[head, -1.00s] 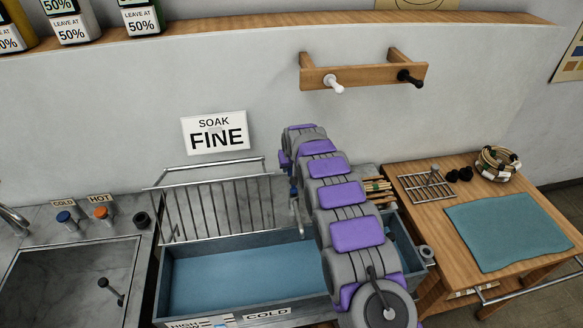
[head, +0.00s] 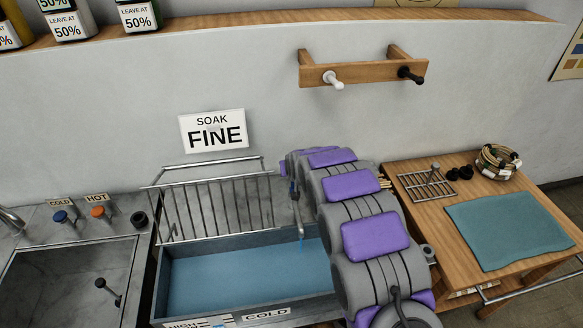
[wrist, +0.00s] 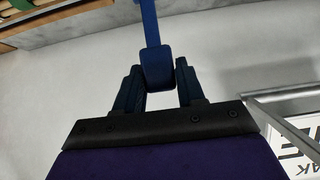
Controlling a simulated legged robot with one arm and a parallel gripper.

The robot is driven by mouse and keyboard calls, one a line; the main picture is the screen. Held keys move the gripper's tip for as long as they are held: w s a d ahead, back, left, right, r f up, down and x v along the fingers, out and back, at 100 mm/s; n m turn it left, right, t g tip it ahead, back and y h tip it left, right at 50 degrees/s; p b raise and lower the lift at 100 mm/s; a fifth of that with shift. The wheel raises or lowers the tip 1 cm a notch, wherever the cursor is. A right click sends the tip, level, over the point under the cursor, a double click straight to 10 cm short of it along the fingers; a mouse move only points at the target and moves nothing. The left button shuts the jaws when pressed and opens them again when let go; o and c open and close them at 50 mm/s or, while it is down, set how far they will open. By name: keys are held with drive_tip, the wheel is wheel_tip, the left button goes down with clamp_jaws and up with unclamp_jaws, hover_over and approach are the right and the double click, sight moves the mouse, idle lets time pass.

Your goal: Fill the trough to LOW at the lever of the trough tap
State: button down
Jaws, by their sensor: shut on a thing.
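The trough (head: 163,285) is a long grey basin below the wire rack, with blue water along its floor. Labels HIGH and COLD show on its front; a LOW mark cannot be read. The trough tap (head: 297,205) stands at its back right, partly behind my arm, with its spout over the trough. In the wrist view the blue lever (wrist: 151,25) has its thick end between my gripper's (wrist: 160,78) dark fingers, which are shut on it. In the head view my arm hides my gripper.
A sink with blue COLD (head: 64,217) and orange HOT (head: 100,212) taps is at left. A wire rack (head: 222,205) stands behind the trough. A wooden table (head: 430,215) with a teal mat (head: 508,235) is at right. A peg rail (head: 363,74) is on the wall.

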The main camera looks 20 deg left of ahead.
drive_tip(key=shift+s+d+t, duration=0.2)
drive_tip(key=shift+s+t, duration=0.2)
drive_tip(key=shift+s, duration=0.05)
drive_tip(key=c, duration=1.1)
unclamp_jaws()
drive_tip(key=o, duration=0.3)
drive_tip(key=shift+s+r, duration=0.1)
drive_tip(key=shift+s, duration=0.05)
drive_tip(key=shift+o, duration=0.2)
drive_tip(key=shift+d, duration=0.1)
drive_tip(key=p+v, duration=0.1)
drive_tip(key=v, duration=1.6)
drive_tip(key=shift+d, duration=0.25)
